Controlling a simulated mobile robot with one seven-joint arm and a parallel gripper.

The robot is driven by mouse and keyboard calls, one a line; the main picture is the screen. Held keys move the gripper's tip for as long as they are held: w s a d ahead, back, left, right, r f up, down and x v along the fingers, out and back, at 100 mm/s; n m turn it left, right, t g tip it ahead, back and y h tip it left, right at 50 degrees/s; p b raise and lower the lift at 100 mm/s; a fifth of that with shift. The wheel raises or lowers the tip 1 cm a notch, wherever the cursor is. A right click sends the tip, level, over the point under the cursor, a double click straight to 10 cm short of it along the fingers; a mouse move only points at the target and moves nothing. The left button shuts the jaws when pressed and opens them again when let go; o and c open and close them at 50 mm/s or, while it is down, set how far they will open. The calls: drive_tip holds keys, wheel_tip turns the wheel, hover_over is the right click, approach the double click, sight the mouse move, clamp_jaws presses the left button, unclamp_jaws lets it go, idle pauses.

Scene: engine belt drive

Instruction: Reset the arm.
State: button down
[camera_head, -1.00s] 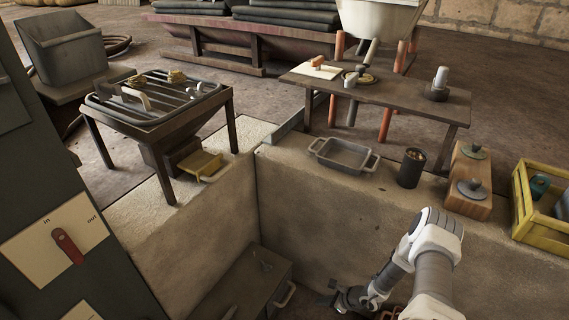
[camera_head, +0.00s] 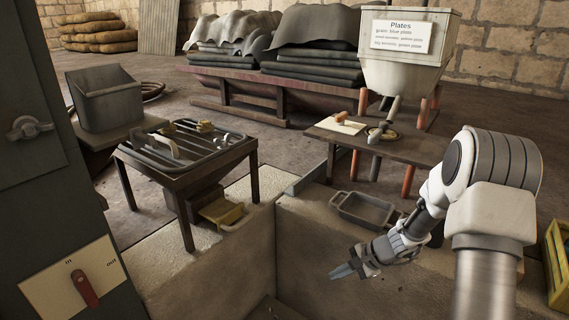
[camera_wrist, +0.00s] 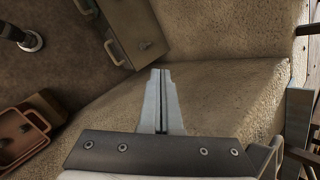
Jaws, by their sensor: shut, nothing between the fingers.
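My gripper (camera_head: 343,271) is in the lower right middle of the head view, at the end of my white and grey arm. It hangs over the sunken pit, in front of the stone ledge and below the grey tray. In the wrist view the two fingers of my gripper (camera_wrist: 160,74) lie side by side and closed, with nothing between them. Behind the fingertips are the pit wall and part of a drawer box.
The grey two-handled tray (camera_head: 364,211) sits on the ledge close beyond my gripper. A grill table (camera_head: 188,150) stands left. A wooden table (camera_head: 400,145) stands behind the ledge. A panel with a red lever (camera_head: 85,289) is at lower left. A yellow crate (camera_head: 556,264) is at the right edge.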

drive_tip(key=s+a+r+n+h, duration=0.15)
drive_tip(key=s+r+n, duration=0.35)
drive_tip(key=r, duration=0.5)
drive_tip(key=s+a+r+n+h, duration=0.1)
drive_tip(key=s+a+r+n, duration=0.15)
drive_tip(key=s+r, duration=0.65)
drive_tip(key=s+d+r+n+t+h, duration=0.25)
drive_tip(key=s+r+n+h, duration=0.2)
drive_tip(key=s+r, duration=0.7)
wheel_tip(320, 180, up, 20)
drive_tip(key=s+d+n+p, duration=0.1)
drive_tip(key=s+p, duration=0.1)
drive_tip(key=p, duration=1.9)
drive_tip(key=shift+p, duration=0.4)
drive_tip(key=shift+a, duration=0.1)
